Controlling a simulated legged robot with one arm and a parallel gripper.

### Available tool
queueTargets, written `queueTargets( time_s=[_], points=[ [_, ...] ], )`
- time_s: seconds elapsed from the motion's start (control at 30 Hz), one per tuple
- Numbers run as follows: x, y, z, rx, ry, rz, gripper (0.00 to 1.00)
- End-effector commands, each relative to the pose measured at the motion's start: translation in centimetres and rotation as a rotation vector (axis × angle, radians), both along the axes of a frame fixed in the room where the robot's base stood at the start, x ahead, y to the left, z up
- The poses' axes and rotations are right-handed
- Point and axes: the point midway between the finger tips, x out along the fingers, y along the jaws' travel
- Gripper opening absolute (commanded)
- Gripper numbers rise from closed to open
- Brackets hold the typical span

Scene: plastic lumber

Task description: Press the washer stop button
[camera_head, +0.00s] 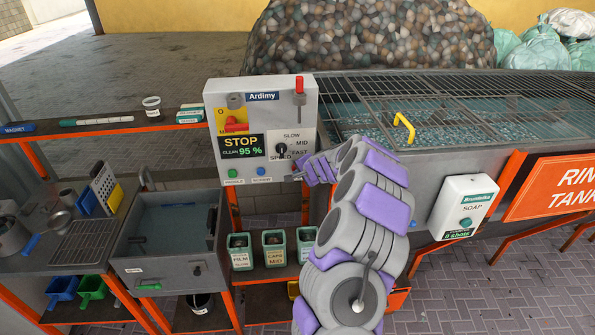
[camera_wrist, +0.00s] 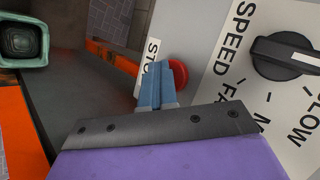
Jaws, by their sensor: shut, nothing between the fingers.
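The grey control box (camera_head: 225,99) labelled "Ardimy" stands left of my arm in the head view. In the wrist view, a red round button (camera_wrist: 180,72) sits on its face beside a label (camera_wrist: 150,66) that reads "STO", the rest being hidden. My gripper (camera_wrist: 160,68) is shut and empty, its blue fingertips right beside the red button and covering part of it. I cannot tell whether they touch it. In the head view my gripper (camera_head: 298,177) is at the lower right of the box, and the red button is not clearly seen.
A black speed knob (camera_head: 281,150) sits above, with a green button (camera_head: 233,173) and a blue button (camera_head: 261,172) to the left. A red-handled lever (camera_head: 299,88) tops the box. A soap dispenser (camera_head: 462,207) and water tank (camera_head: 450,120) stand right; a sink (camera_head: 165,267) is left.

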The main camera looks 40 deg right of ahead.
Motion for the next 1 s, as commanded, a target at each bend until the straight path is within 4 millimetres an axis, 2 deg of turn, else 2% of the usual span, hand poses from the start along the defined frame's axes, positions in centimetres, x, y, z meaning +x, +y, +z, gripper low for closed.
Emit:
queueTargets(
  time_s=[0.33, 0.73, 1.0],
  points=[
    [-0.1, -0.1, 0.0, -0.001, 0.000, -0.002, 0.00],
    [-1.6, 0.8, 0.0, -0.001, -0.001, -0.002, 0.00],
    [-1.6, 0.9, 0.0, -0.002, 0.000, -0.001, 0.00]
  ],
)
